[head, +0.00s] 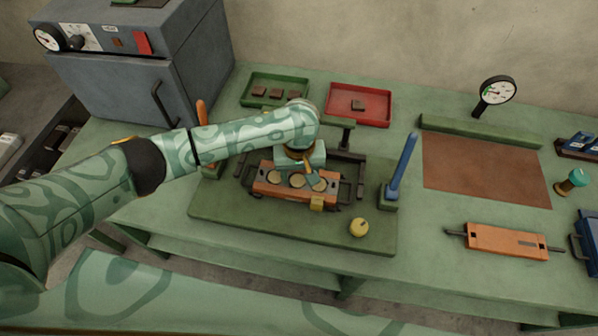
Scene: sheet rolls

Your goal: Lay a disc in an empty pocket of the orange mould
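The orange mould (262,187) sits in a dark frame on a green base plate. Round pale discs (298,180) show in its pockets; the one at the right is partly covered by my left gripper (312,180). My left gripper points down over the right part of the mould. Its fingers are small and partly hidden by its own body, so I cannot tell whether they are open or hold a disc. My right gripper is out of view.
Behind are a green tray (274,104) and a red tray (376,120) holding brown pieces. A separate orange plate (486,238) lies at the right.

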